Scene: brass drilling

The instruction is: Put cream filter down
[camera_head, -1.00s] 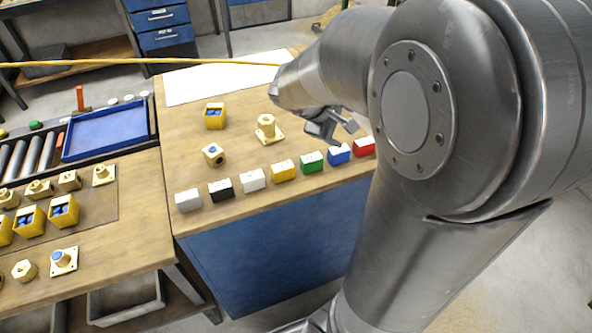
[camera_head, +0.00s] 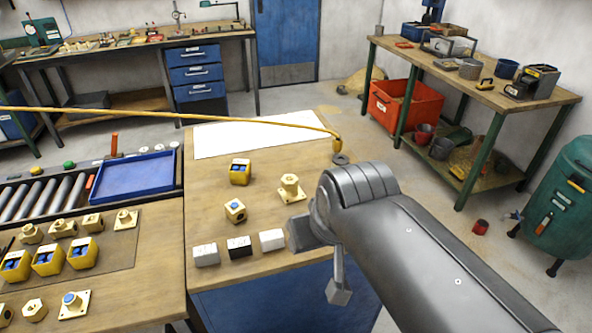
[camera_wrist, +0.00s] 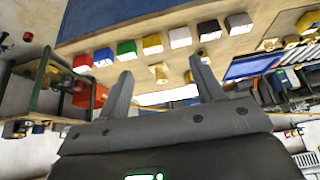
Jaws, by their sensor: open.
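No piece in view is clearly marked as the cream filter. A cream flanged piece (camera_head: 290,188) stands upright on the wooden table (camera_head: 215,170). My gripper (camera_head: 316,265) is open and empty by the table's front edge, to the right of the labelled blocks. In the wrist view my gripper (camera_wrist: 161,67) has its fingers spread. The flanged piece (camera_wrist: 160,74) shows between them in the distance, touching neither finger. My arm hides part of the table's right side.
A yellow box (camera_head: 239,172) stands behind. A yellow cable (camera_head: 255,118) hangs over the table. A blue tray (camera_head: 133,177) lies left.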

